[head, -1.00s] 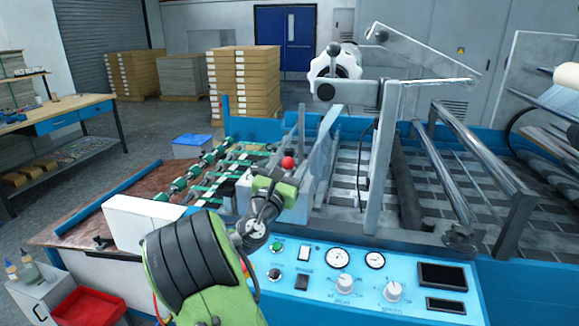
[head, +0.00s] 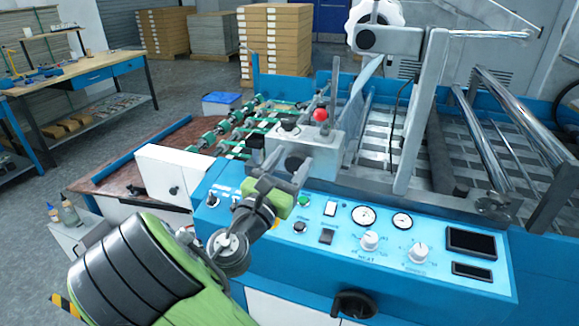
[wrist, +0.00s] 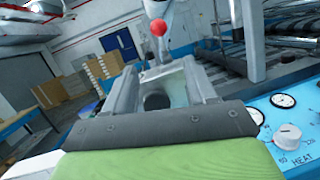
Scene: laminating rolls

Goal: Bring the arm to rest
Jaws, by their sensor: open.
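My green arm reaches up from the bottom left of the head view. My gripper (head: 296,168) stands over the front edge of the blue machine, in front of a grey block with a red ball knob (head: 320,115). In the wrist view my gripper (wrist: 163,66) has its two grey fingers spread apart, with nothing held between them. The red knob (wrist: 158,27) shows beyond the fingertips, apart from them.
The control panel (head: 350,235) with dials and buttons lies right of and below my gripper. A white box (head: 170,172) stands to the left. Metal rollers (head: 505,125) and an upright post (head: 420,120) are at right. Stacked cartons (head: 273,45) and a workbench (head: 85,68) stand farther back.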

